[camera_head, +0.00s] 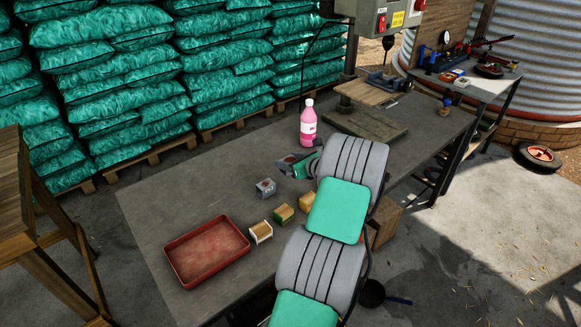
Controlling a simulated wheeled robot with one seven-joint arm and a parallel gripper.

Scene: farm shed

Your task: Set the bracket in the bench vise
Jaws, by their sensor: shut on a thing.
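My arm rises from the bottom and bends over the bench's right part. I see no bracket that I can name for certain. A small grey block (265,187) with a reddish mark sits left of and nearer than the vise; I cannot tell what it is.
A red tray (207,250) lies at the bench's near left. A pink bottle (308,124) stands behind the vise. A drill press (383,82) is at the back.

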